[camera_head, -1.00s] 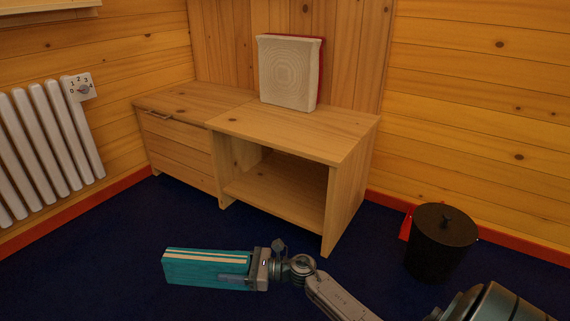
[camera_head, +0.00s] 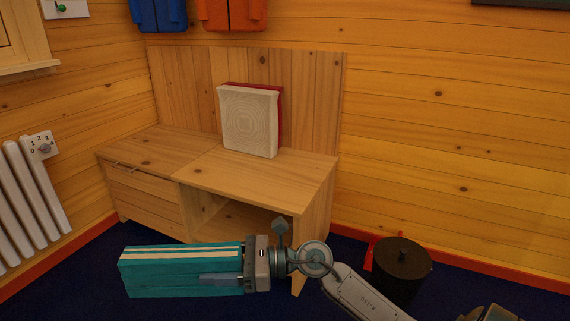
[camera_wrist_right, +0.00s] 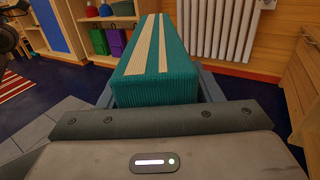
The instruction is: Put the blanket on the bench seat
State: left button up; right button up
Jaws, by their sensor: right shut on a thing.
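The blanket (camera_head: 178,272) is a folded teal block with cream stripes. My right gripper (camera_head: 222,279) is shut on its right end and holds it up in front of the bench. In the right wrist view the blanket (camera_wrist_right: 155,62) lies between the fingers and points away from the palm. The bench seat (camera_head: 250,177) is a wooden top above a drawer at the left and an open compartment at the right. A white cushion (camera_head: 248,122) with a red one (camera_head: 281,112) behind it stands on the seat against the backboard. My left gripper is not in view.
A dark lidded bin (camera_head: 402,268) stands on the floor right of the bench. A white radiator (camera_head: 25,195) is on the left wall. The seat is bare left and right of the cushions.

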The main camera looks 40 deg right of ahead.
aim_at(255, 178)
jog(key=i+l+z, duration=0.15)
jog(key=i+z, duration=0.65)
jog(key=z, duration=0.15)
